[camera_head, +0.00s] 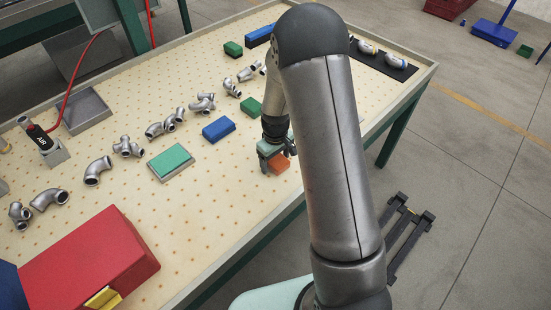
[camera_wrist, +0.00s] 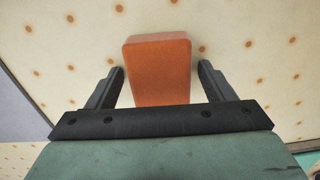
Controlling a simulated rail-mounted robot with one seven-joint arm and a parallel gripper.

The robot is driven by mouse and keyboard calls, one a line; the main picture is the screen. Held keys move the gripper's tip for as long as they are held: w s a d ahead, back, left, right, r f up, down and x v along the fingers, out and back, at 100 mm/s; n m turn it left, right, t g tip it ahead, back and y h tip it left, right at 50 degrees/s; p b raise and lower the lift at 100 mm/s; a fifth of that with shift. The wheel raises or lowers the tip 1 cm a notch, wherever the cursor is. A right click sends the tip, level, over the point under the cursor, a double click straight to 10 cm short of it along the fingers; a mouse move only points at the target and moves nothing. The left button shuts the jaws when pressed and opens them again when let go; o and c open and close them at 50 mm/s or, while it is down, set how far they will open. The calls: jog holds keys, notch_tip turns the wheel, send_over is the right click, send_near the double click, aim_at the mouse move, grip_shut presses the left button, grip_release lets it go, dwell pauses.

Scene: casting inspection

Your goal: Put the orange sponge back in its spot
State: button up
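The orange sponge (camera_head: 279,165) is a small block near the front edge of the pegboard-patterned table, below my gripper (camera_head: 277,154). In the wrist view the sponge (camera_wrist: 158,70) lies between the two dark fingers of my gripper (camera_wrist: 160,70). A narrow gap shows on each side of it, so the fingers look open around it and not closed on it. I cannot tell how far the fingertips are above the table. No marked spot for the orange sponge can be made out.
A green sponge (camera_head: 170,158) rests on a grey holder. A blue block (camera_head: 218,129) and a green block (camera_head: 250,107) lie left of my gripper. Several metal pipe fittings (camera_head: 128,147) form a row. A red box (camera_head: 90,262) stands front left. A black mat (camera_head: 385,62) lies far right.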

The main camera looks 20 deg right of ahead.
aim_at(275, 160)
jog(key=shift+r+p, duration=0.2)
jog(key=shift+p, duration=0.25)
notch_tip(275, 160, up, 17)
jog(key=b, duration=0.3)
jog(key=s+r+m, duration=0.2)
jog(key=s+m, duration=0.3)
jog(key=s, duration=2)
jog(key=shift+s+a, duration=0.2)
jog(key=shift+a, duration=0.15)
